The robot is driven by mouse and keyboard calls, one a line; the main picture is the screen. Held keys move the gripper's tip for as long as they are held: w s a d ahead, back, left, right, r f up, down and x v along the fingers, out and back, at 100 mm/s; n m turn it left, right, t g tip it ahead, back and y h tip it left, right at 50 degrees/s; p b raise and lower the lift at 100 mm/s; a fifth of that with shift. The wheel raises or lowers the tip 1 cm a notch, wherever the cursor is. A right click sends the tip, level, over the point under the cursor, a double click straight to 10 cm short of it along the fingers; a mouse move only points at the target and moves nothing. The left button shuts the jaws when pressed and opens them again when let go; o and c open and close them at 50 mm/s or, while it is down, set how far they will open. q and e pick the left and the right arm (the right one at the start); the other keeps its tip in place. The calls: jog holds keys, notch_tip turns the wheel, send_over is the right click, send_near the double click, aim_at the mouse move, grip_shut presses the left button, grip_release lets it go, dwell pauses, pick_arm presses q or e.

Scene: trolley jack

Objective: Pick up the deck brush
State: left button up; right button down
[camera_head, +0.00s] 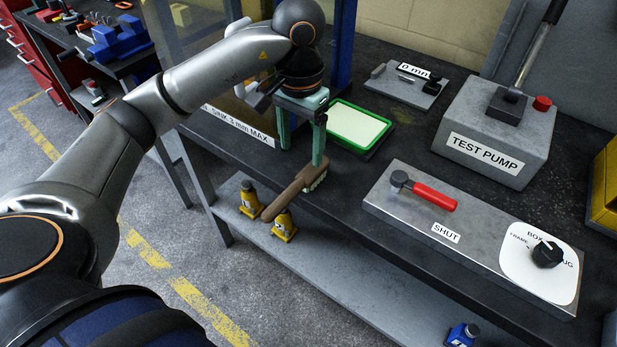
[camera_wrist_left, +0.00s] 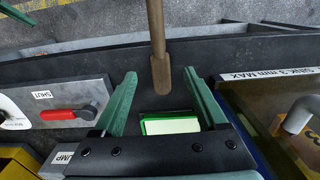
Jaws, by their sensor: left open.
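The deck brush (camera_head: 297,193) has a brown wooden block and handle with pale bristles. Its block lies at the front edge of the dark bench top and its handle sticks out over the edge. My left gripper (camera_head: 302,156) has green fingers and is open and empty above the block, with one fingertip overlapping the block in the head view. In the left wrist view, the brush (camera_wrist_left: 158,55) points down the picture and its block end lies between the open fingertips of my left gripper (camera_wrist_left: 160,74). How far the fingertips are above it is unclear.
A green-rimmed tray (camera_head: 357,126) lies just behind the brush. To the right are a steel plate with a red lever (camera_head: 430,194) and a grey test pump (camera_head: 496,135). A blue post (camera_head: 342,45) stands behind my left gripper. Yellow bottle jacks (camera_head: 284,227) stand on the lower shelf.

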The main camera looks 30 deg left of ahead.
aim_at(301, 178)
pick_arm(q)
notch_tip(301, 178, down, 5)
jog(key=shift+r, duration=0.15)
jog(key=shift+s+f+p, duration=0.1)
jog(key=shift+f+p, duration=0.7)
jog(key=shift+f, duration=1.9)
grip_shut()
jog(key=shift+r, duration=0.1)
